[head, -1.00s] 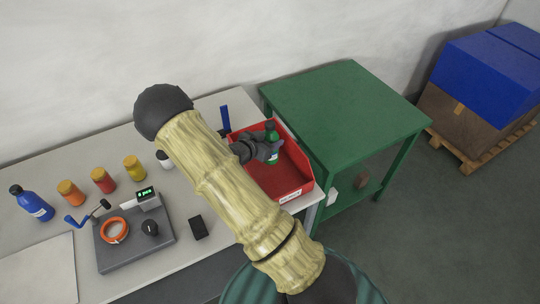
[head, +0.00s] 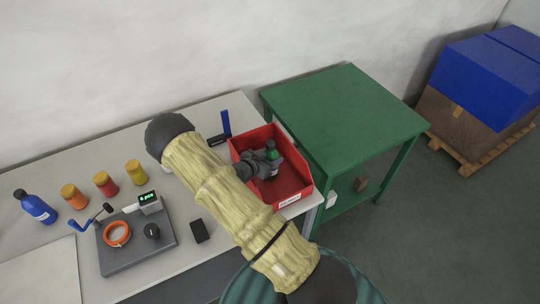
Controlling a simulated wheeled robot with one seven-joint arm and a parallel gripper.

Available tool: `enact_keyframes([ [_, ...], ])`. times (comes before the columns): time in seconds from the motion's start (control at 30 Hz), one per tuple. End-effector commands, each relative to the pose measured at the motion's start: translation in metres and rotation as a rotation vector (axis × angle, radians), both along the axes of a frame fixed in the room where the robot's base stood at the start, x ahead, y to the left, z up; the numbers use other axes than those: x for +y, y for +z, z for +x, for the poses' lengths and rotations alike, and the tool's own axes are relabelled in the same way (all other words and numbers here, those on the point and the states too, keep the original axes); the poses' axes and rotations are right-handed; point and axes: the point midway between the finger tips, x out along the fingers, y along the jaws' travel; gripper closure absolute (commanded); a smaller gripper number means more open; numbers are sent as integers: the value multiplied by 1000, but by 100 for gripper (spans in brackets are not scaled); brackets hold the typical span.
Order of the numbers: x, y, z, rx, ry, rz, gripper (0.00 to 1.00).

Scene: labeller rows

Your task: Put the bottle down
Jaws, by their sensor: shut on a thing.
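The green bottle (head: 271,151) stands roughly upright inside the red bin (head: 301,174), with its dark cap up. My gripper (head: 268,163) reaches in from the left and is shut on the bottle. The fingers hide part of the bottle's body. I cannot tell whether its base touches the bin floor.
A grey scale (head: 130,254) and black box (head: 199,231) lie in front. The green table (head: 345,112) is bare on top.

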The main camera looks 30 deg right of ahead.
Motion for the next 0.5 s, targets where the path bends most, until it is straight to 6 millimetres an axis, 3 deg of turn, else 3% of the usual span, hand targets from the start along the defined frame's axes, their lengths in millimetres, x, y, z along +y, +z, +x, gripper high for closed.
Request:
enact_keyframes([
  [0.5, 0, -9, 0, 0, 1, 0, 73],
])
